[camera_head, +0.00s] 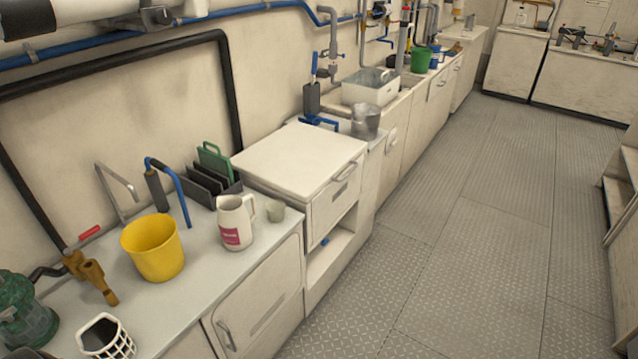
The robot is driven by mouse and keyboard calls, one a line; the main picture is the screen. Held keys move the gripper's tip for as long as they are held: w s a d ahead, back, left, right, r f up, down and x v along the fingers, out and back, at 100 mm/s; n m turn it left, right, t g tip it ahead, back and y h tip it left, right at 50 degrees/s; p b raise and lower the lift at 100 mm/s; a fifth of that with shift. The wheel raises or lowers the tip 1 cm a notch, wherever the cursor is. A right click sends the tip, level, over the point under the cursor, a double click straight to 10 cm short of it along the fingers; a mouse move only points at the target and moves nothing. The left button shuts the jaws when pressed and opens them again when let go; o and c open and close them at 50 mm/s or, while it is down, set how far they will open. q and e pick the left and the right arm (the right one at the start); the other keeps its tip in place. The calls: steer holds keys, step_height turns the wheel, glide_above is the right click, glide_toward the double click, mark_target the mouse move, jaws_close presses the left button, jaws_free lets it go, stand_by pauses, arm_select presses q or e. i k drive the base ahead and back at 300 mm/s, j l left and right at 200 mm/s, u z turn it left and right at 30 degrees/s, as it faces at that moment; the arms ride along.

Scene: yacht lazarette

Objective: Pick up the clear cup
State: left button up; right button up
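A larger grey, partly see-through container (366,121) stands farther back, beyond the white box-like unit. Neither of my grippers is in view.
A yellow bucket (153,248), a dark rack (208,184) with a green board and a white slotted holder (105,338) stand on the near counter. The metal floor (470,260) is clear.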

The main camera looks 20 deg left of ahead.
mark_target(275, 209)
steer(key=i+l+u, duration=0.1)
steer(key=i, duration=0.5)
steer(key=i+l, duration=0.15)
steer(key=i, duration=0.45)
steer(key=i+l+u, duration=0.15)
steer(key=i, duration=0.45)
